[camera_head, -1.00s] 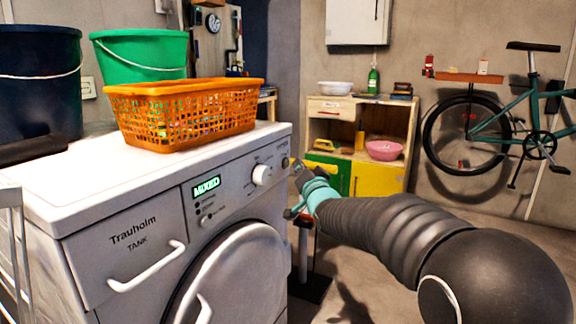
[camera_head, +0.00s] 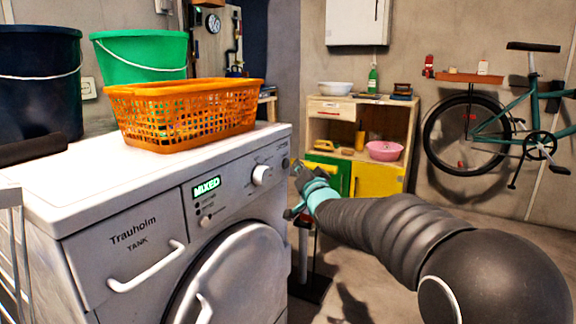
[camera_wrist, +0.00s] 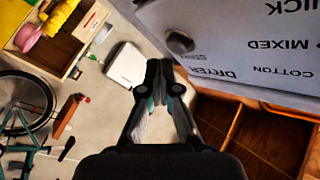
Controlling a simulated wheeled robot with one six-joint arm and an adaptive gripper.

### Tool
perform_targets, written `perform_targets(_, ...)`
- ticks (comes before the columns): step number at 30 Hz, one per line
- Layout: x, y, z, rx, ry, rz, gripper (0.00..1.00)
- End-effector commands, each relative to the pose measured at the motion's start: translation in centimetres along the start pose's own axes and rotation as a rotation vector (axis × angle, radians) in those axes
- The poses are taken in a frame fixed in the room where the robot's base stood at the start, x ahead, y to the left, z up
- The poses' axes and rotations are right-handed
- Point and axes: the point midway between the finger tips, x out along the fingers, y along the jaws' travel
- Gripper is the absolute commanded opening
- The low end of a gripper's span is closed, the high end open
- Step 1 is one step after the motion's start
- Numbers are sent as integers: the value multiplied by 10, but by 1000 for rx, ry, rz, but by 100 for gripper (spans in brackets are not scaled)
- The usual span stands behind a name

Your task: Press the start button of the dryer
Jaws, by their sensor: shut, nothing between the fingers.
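The dryer (camera_head: 236,185) is a white front-loading machine with a lit "MIXED" display, a white dial (camera_head: 262,175) and a round door. A small round button (camera_head: 285,162) is at the right end of its panel. In the wrist view, a dark round button (camera_wrist: 180,42) shows on the grey panel near upside-down "DRYER" lettering. My gripper (camera_head: 297,168) is beside the panel's right end. In the wrist view my gripper (camera_wrist: 159,66) is shut and empty, its tips just below the button in the picture. I cannot tell whether they touch the panel.
An orange basket (camera_head: 185,118) and a green bucket (camera_head: 140,58) are at the dryer's top. A bicycle (camera_head: 520,120) is at the right. Floor shows between the dryer and the cabinet.

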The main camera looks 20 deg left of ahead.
Motion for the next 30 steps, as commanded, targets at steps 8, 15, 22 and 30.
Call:
perform_targets(8,0,0,0,0,0,0,0)
perform_targets(15,3,-2,3,0,0,-1,0)
perform_targets(22,6,-5,4,1,0,0,0)
perform_targets(30,6,-4,4,0,0,0,0)
